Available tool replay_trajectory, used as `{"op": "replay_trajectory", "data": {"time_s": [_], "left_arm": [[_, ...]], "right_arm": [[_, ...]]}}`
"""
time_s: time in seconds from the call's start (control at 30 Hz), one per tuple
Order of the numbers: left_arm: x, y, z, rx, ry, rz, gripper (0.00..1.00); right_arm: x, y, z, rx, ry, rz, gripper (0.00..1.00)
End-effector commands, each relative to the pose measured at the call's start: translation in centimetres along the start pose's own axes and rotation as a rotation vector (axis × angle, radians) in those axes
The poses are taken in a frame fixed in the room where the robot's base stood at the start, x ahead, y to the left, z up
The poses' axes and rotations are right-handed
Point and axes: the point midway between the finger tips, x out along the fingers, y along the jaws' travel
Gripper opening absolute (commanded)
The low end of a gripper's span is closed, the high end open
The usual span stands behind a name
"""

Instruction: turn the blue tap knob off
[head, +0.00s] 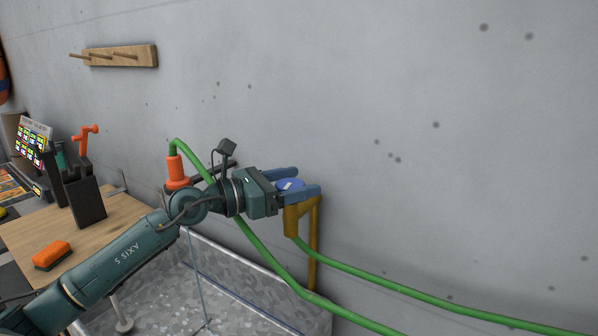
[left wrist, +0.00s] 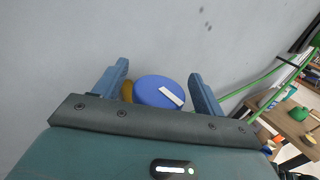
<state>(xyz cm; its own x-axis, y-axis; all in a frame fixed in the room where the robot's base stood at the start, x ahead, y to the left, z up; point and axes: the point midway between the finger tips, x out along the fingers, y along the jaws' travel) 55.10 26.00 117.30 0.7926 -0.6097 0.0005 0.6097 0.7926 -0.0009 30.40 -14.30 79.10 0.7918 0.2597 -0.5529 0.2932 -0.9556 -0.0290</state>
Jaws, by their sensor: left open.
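The blue tap knob (head: 290,184) sits on a brass tap (head: 293,214) by the grey wall. In the left wrist view the knob (left wrist: 158,91) is a round blue disc with a white bar mark on it, slanting down to the right. My left gripper (head: 301,180) is open, with one blue finger on each side of the knob. In the left wrist view the fingers of the left gripper (left wrist: 155,85) stand apart with the knob between them, and a gap shows on the right side. Contact on the left side is hard to tell. My right gripper is not in view.
A green hose (head: 400,289) runs from the tap to the lower right. A metal trough (head: 240,285) stands below. A wooden bench (head: 112,219) at left holds an orange brush (head: 51,254) and a dark block (head: 85,203). A peg rail (head: 121,56) hangs above.

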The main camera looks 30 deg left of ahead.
Motion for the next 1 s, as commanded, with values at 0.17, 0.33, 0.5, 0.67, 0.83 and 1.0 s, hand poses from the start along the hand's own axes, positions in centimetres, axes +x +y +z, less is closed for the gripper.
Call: {"op": "replay_trajectory", "data": {"time_s": [0.17,0.33,0.5,0.67,0.83,1.0], "left_arm": [[1.02,-0.05,0.04,0.0,0.001,-0.001,0.71],[1.09,-0.05,-0.05,0.001,0.001,-0.001,0.71],[1.07,-0.06,-0.04,0.001,0.001,-0.001,0.64],[1.05,-0.06,-0.03,0.001,0.001,-0.001,0.51],[1.05,-0.06,-0.03,0.001,0.001,-0.001,0.37],[1.04,-0.05,-0.03,0.001,0.001,-0.001,0.27]], "right_arm": [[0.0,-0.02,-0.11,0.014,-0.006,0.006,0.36],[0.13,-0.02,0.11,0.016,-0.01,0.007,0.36],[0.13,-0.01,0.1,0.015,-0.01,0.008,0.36],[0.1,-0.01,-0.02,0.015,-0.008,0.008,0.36],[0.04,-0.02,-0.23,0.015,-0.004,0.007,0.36],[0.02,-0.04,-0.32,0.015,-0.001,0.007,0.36]]}}
